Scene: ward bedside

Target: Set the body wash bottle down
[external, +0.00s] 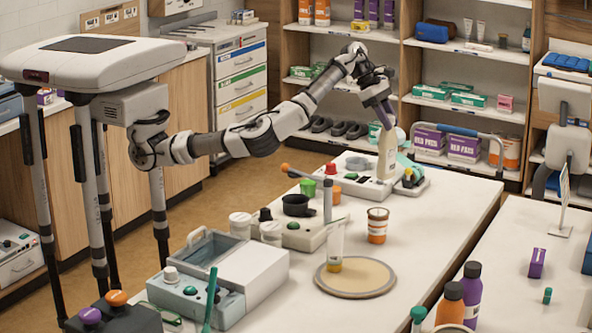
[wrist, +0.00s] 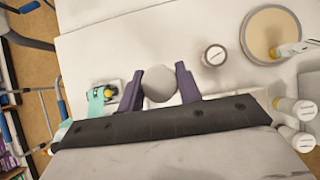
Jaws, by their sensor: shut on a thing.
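A pale beige bottle (external: 387,158), which I take for the body wash bottle, stands upright below my gripper (external: 382,112) over the far part of the white table (external: 430,225). My purple fingers are shut on its top. In the wrist view, the round grey-beige bottle (wrist: 159,84) is between the two fingertips of my gripper (wrist: 159,82). Its base is close to a white device, and I cannot tell whether it touches the tabletop.
A white device with knobs (external: 360,186) is beside the bottle. The table between jar and bottle is mostly clear on the right.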

